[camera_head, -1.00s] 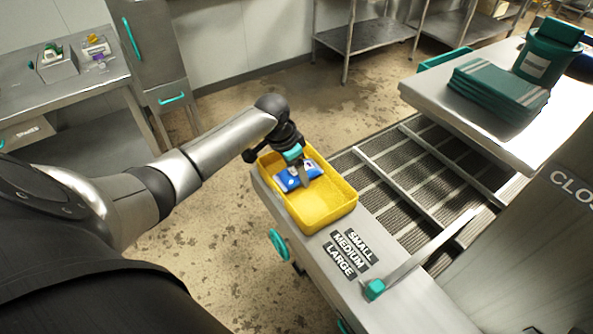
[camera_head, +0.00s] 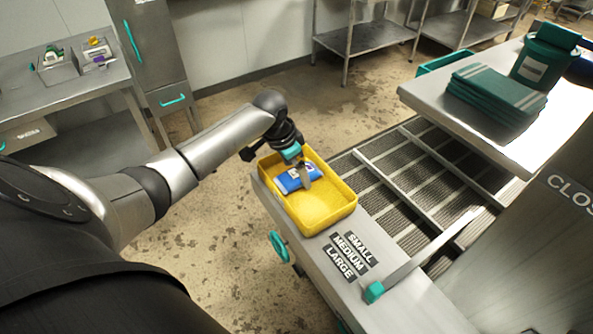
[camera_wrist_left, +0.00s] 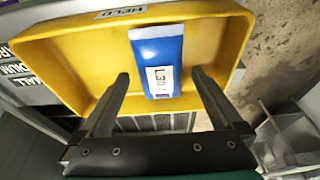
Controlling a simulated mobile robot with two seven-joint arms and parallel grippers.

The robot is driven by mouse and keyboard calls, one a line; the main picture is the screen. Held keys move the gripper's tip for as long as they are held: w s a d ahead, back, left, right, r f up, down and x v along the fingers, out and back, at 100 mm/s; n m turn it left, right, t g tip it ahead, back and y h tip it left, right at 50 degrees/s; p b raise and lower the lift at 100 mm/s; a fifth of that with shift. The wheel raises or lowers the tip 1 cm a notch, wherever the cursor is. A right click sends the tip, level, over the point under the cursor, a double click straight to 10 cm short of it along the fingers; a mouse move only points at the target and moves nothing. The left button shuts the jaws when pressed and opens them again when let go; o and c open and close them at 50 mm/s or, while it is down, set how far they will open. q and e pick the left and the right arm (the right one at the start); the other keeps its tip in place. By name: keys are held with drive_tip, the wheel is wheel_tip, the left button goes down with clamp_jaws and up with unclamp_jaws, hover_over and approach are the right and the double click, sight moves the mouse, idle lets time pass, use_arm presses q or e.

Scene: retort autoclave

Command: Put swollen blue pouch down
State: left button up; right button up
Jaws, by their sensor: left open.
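The blue pouch (camera_head: 288,182), with white ends and a printed label, lies in the far part of the yellow bin (camera_head: 318,222). The wrist view shows the pouch (camera_wrist_left: 162,48) inside the yellow bin (camera_wrist_left: 222,40), whose rim has a label reading HELD. My left gripper (camera_head: 303,172) is over the bin, pointing down. Its fingers (camera_wrist_left: 160,75) are apart, one on each side of the pouch's near end, with visible gaps. The finger hides part of the pouch in the head view. My right gripper is not in view.
The bin stands on a steel ledge with SMALL, MEDIUM, LARGE labels (camera_head: 350,255). A slatted conveyor bed (camera_head: 400,180) lies to its right. A table with folded green cloths (camera_head: 495,97) and a green bucket (camera_head: 540,62) is beyond. The bin's near half is empty.

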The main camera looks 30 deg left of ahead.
sight(286, 180)
use_arm(q)
drive_tip(key=p+v, duration=0.2)
drive_tip(key=v, duration=0.8)
drive_tip(key=shift+r, duration=0.3)
drive_tip(key=shift+s, duration=0.1)
